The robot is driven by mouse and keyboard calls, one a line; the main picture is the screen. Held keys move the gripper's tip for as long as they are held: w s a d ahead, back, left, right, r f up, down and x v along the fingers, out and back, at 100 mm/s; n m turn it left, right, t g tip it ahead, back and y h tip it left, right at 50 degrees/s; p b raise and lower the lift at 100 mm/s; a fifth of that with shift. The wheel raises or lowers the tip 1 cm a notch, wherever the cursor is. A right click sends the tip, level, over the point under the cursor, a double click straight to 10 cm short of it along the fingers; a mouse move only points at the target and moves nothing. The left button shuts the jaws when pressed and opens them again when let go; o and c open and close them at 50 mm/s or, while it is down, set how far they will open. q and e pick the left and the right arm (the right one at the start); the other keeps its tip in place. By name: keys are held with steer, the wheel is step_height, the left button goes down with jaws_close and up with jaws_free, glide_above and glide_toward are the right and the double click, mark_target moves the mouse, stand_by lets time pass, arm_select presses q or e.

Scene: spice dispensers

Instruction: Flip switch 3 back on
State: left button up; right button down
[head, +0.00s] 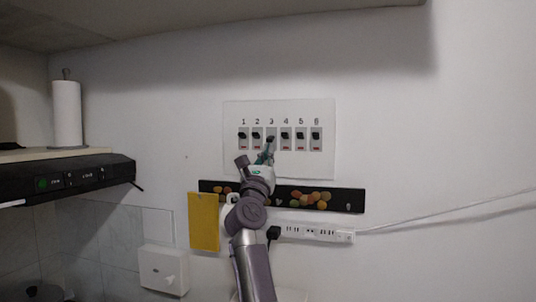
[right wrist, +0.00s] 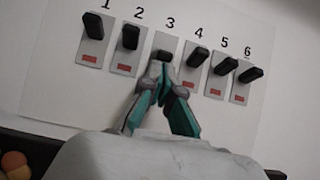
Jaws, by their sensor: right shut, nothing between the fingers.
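A white panel (head: 230,165) on the wall bears a row of numbered switches, 1 to 6, with black levers. Switch 3 (head: 271,132) shows bare grey plate at its top, unlike its neighbours, whose levers sit higher. In the right wrist view, the black lever of switch 3 (right wrist: 165,55) looks short and sits just above my fingertips. My right gripper (head: 268,148) is shut and empty, its fingertips (right wrist: 161,70) at the lower part of switch 3. They hide its red label; I cannot tell whether they touch the lever. My left gripper is not in view.
Switch 2 (right wrist: 129,37) and switch 4 (right wrist: 197,57) stand close on either side of the fingertips. Below the panel are a dark strip with fruit pictures (head: 340,198), a yellow board (head: 204,222) and a power strip (head: 315,234).

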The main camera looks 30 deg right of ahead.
steer(key=shift+s+a+r, duration=0.1)
steer(key=shift+a+r, duration=0.05)
steer(key=shift+s+a+r+p, duration=0.2)
steer(key=shift+r, duration=0.25)
steer(key=shift+s+a+r+p, duration=0.15)
steer(key=shift+a+r+p, duration=0.05)
steer(key=shift+r, duration=0.2)
